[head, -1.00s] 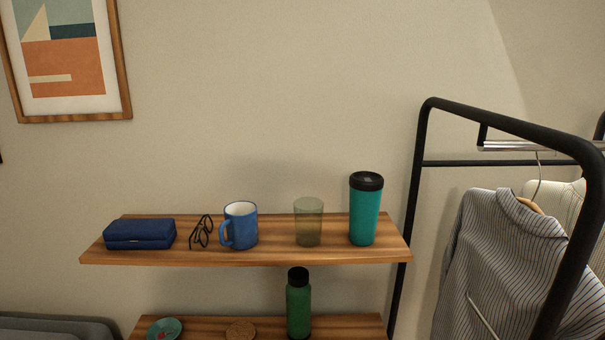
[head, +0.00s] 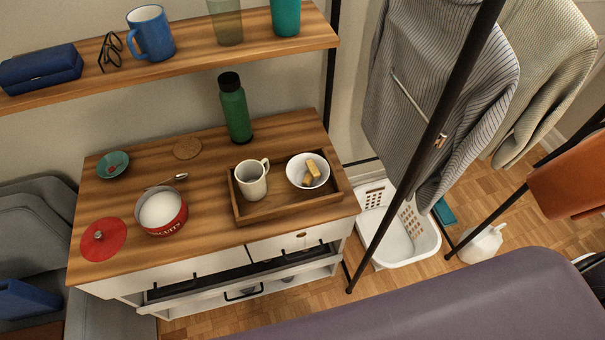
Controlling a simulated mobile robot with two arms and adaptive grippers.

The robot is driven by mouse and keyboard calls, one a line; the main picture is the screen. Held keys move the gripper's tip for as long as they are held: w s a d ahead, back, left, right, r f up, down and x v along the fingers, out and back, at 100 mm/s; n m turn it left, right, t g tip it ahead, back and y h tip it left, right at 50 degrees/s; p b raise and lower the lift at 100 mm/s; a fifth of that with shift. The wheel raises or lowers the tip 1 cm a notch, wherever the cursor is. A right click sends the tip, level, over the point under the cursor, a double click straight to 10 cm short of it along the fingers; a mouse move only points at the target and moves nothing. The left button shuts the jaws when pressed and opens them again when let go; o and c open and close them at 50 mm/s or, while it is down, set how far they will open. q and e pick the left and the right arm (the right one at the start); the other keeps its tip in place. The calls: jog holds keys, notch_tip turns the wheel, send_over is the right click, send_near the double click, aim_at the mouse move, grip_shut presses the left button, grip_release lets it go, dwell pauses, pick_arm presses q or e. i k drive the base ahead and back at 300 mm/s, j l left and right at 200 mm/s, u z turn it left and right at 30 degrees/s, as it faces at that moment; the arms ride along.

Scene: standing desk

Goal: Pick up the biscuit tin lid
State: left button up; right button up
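Neither of my grippers shows in the head view.
A wooden tray (head: 236,207) holds a white mug (head: 251,179) and a white bowl (head: 308,170). A spoon (head: 167,181), teal dish (head: 113,165), cork coaster (head: 187,148) and green bottle (head: 235,108) stand behind. A shelf (head: 190,55) overhangs. A drawer (head: 240,271) below appears partly open.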

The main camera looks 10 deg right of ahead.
aim_at(105, 237)
jog(key=u, duration=1.3)
